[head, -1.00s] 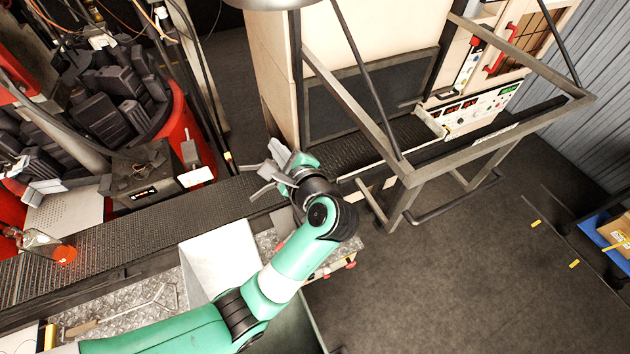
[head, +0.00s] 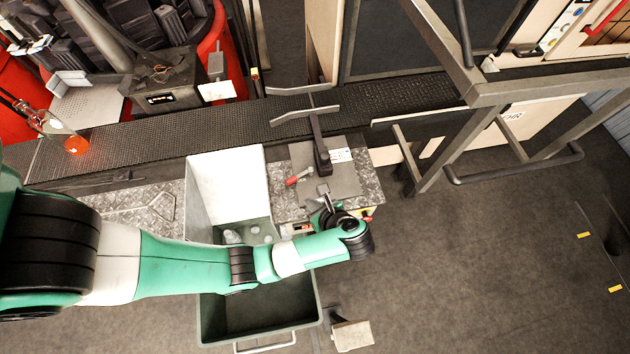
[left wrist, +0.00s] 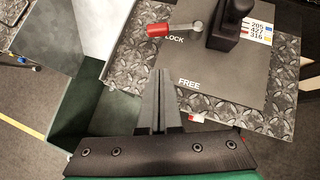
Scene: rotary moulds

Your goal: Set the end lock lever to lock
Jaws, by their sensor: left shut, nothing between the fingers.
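The end lock lever (left wrist: 181,28) has a red handle and a grey pivot on a grey plate (left wrist: 225,75). In the left wrist view its handle points left, right beside the word LOCK (left wrist: 174,40); the word FREE (left wrist: 189,83) is lower on the plate. The lever's red handle also shows in the head view (head: 298,178). My left gripper (left wrist: 160,72) is shut and empty, its fingertips below the handle in the wrist view and apart from it. In the head view the left gripper (head: 324,188) is over the plate's near edge. My right gripper is not in view.
A black post (left wrist: 232,22) stands beside the lever's pivot, with a forked arm (head: 305,114) reaching over the conveyor (head: 400,97). A green bin (head: 212,300) with a pale chute (head: 228,172) is left of the plate. A metal frame (head: 480,95) stands to the right.

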